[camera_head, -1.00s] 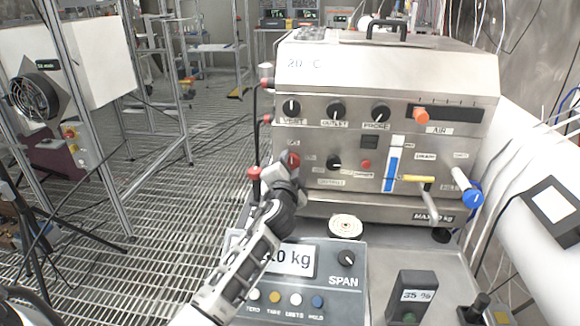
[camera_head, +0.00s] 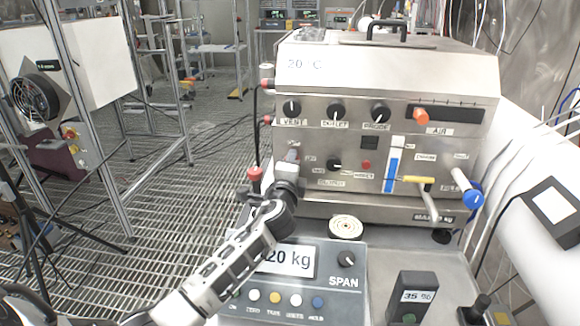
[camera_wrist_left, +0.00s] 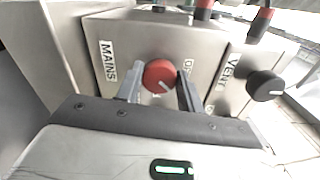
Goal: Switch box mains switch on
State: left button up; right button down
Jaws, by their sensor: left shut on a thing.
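The steel switch box (camera_head: 390,75) fills the upper middle of the head view. My left gripper (camera_head: 292,156) is at the lower left of the box front and covers most of the knob in the head view. In the left wrist view the two fingers (camera_wrist_left: 159,90) stand on either side of the knob, shut on it. My right gripper is not in view.
A black VENT knob (camera_wrist_left: 266,86) is close by on the box. A red-tipped post (camera_head: 255,174) stands close to my left gripper. A grey scale (camera_head: 343,292) lies beneath my left arm. A blue-handled valve (camera_head: 472,196) is on the box's right.

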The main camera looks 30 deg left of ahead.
pick_arm(q)
jog(key=shift+d+m, duration=0.1)
jog(key=shift+m, duration=4.6)
jog(key=o, duration=1)
jog(key=shift+r, duration=0.1)
jog(key=shift+s, duration=0.1)
jog(key=b+v, duration=0.1)
jog(key=v, duration=1.4)
jog(key=shift+s+d+b, duration=0.2)
jog(key=shift+s+b, duration=0.1)
jog(key=shift+s, duration=0.05)
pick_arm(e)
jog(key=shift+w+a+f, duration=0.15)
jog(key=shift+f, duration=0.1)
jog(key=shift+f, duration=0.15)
